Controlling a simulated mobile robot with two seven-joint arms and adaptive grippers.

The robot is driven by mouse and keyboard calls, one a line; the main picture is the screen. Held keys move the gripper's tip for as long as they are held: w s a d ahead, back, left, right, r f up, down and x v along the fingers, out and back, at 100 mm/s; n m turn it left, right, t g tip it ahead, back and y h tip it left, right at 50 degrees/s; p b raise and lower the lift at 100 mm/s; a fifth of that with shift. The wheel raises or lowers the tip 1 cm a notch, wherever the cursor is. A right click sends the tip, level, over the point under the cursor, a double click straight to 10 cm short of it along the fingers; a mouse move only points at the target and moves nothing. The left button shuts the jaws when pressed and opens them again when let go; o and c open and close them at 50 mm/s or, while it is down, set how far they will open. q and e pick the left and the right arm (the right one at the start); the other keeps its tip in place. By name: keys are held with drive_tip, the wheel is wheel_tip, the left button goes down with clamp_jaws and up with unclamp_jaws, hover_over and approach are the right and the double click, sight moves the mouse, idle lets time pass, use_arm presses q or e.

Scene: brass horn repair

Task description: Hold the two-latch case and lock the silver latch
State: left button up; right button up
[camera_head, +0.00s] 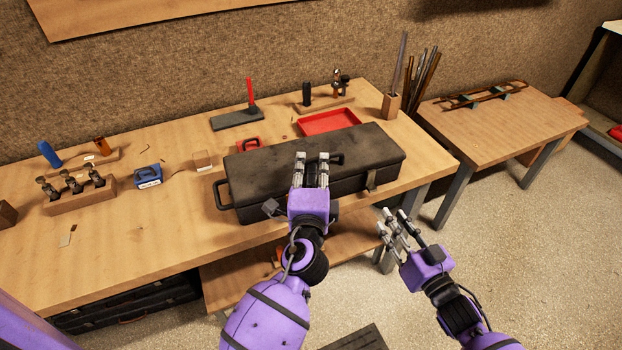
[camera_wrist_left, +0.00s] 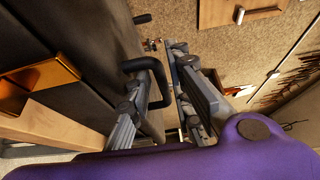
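The long black two-latch case (camera_head: 262,176) lies closed on the workbench. A greyish metal latch (camera_head: 371,180) shows on its front toward the right end. My left gripper (camera_head: 312,157) reaches over the case in the middle, its fingers apart. In the left wrist view, a black loop handle (camera_wrist_left: 152,72) lies between the spread fingers of my left gripper (camera_wrist_left: 160,100); I cannot tell whether they touch it. A gold-coloured metal piece (camera_wrist_left: 40,84) shows at the left there. My right gripper (camera_head: 398,226) is open and empty, in front of the bench edge, right of the case.
A red tray (camera_head: 330,122) stands behind the case. A blue box (camera_head: 148,176) and a wooden rack (camera_head: 78,194) stand left. A wooden holder (camera_head: 391,105) with a file stands at the back right. A second table (camera_head: 490,130) is to the right. Floor before the bench is largely clear.

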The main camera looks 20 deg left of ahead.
use_arm(q)
drive_tip(key=shift+x, duration=1.35)
drive_tip(key=shift+c, duration=0.5)
clamp_jaws()
